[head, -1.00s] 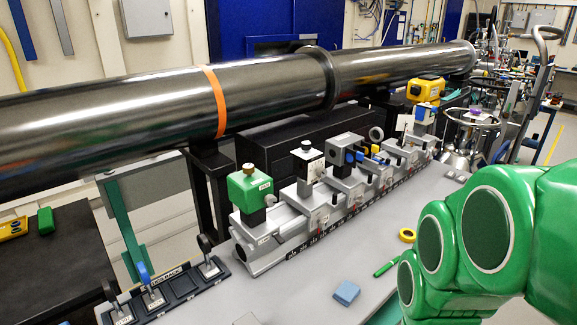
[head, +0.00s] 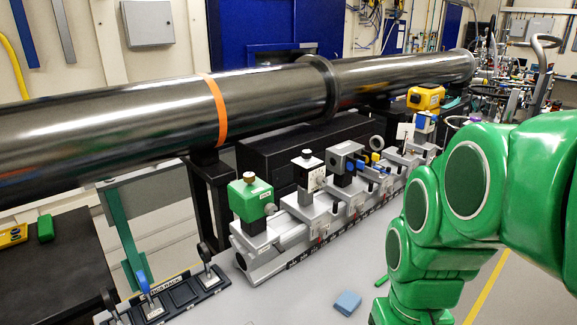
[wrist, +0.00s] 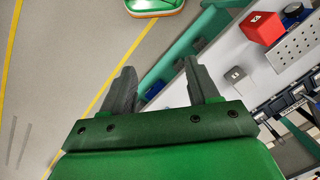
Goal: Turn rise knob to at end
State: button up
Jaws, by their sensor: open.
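In the head view a silver rail (head: 262,268) carries several small stages. The near one is a green block (head: 247,197) with a brass knob (head: 249,177) on top and another on its right side. I cannot read which knob is the rise knob. My gripper (wrist: 160,82) shows in the wrist view with its two grey fingers apart, empty, above floor beside a bench edge. It is outside the head view, where only my green arm shows, right of the rail.
A long dark pipe (head: 275,97) runs behind the rail. A tool rack (head: 180,296) and a blue block (head: 347,303) lie on the bench in front. In the wrist view a red block (wrist: 262,28) and green beam (wrist: 187,54) are at right.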

jog(key=w+a+r+n+t+y, duration=0.1)
jog(key=w+a+r+n, duration=0.3)
jog(key=w, duration=0.7)
jog(key=w+a+r+n+t+y, duration=0.1)
jog(key=w+a+r+n, duration=0.1)
jog(key=w+a+r, duration=0.75)
jog(key=n+y, duration=0.2)
jog(key=n, duration=0.6)
send_near(249, 174)
jog(key=shift+t, duration=0.4)
jog(key=shift+s+x, duration=0.15)
jog(key=shift+x, duration=1.95)
jog(key=shift+s+x, duration=0.15)
jog(key=shift+x, duration=2)
jog(key=c, duration=1)
jog(key=shift+c, duration=0.2)
